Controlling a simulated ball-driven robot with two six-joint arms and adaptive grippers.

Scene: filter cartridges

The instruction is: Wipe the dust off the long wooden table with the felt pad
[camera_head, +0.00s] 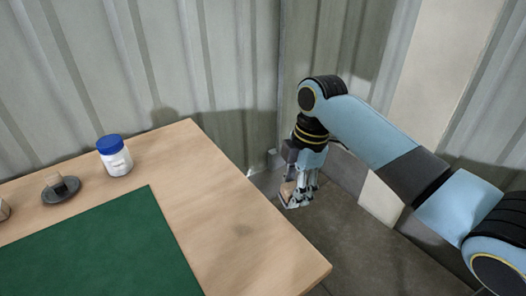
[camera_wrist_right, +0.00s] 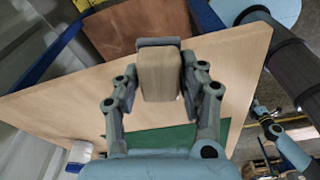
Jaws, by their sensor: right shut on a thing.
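My right gripper (camera_head: 299,192) hangs past the right edge of the long wooden table (camera_head: 215,185), over the floor side. It is shut on the felt pad, a pale wooden block with a grey layer at its far end. The pad (camera_wrist_right: 160,76) shows clearly between the fingers in the right wrist view; in the head view the fingers hide most of it. Fainter darkening shows nearer the front corner. My left gripper is not in the head view.
A green mat (camera_head: 105,250) covers the front left of the table. Behind it stand a white jar with a blue lid (camera_head: 115,157) and a dark saucer (camera_head: 61,190) holding a small brown block. A corrugated wall (camera_head: 225,80) rises close behind. The table's right strip is free of objects.

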